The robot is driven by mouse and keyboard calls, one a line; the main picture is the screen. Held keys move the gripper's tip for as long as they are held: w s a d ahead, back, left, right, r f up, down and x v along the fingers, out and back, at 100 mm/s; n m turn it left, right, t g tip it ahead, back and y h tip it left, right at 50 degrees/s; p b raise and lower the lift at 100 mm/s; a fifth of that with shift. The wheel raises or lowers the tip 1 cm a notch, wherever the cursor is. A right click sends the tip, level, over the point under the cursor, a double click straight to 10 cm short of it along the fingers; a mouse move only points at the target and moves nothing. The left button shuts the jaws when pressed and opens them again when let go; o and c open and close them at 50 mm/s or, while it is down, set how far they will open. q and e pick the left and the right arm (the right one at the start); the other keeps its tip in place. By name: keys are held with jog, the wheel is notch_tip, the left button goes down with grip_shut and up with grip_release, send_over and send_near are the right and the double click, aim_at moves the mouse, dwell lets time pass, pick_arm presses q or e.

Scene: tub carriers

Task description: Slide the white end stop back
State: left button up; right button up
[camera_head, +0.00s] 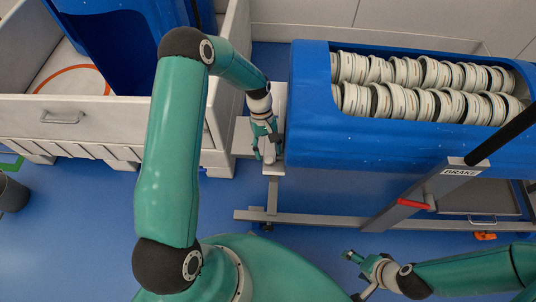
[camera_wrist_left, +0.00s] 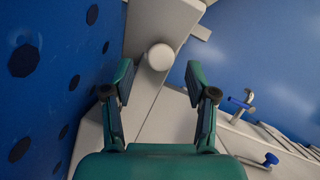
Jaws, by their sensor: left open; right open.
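The white end stop (camera_wrist_left: 160,57) shows in the left wrist view as a round white knob in front of a pale plate. My left gripper (camera_wrist_left: 159,78) is open, with one green finger on each side of the knob's line; the fingertips appear apart from it. In the head view my left gripper (camera_head: 266,150) points down beside the left end of the blue tub (camera_head: 310,120), over a pale rail; the fingers largely hide the stop there. My right gripper (camera_head: 352,275) is open and empty over the floor at lower right.
The blue tub holds two rows of pale ring-shaped parts (camera_head: 420,72). Its carrier has a grey frame (camera_head: 320,219), a plate marked BRAKE (camera_head: 461,171) and a red lever (camera_head: 413,204). A white crate (camera_head: 110,120) stands left.

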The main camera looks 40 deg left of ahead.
pick_arm(q)
jog(key=shift+x, duration=1.25)
grip_shut()
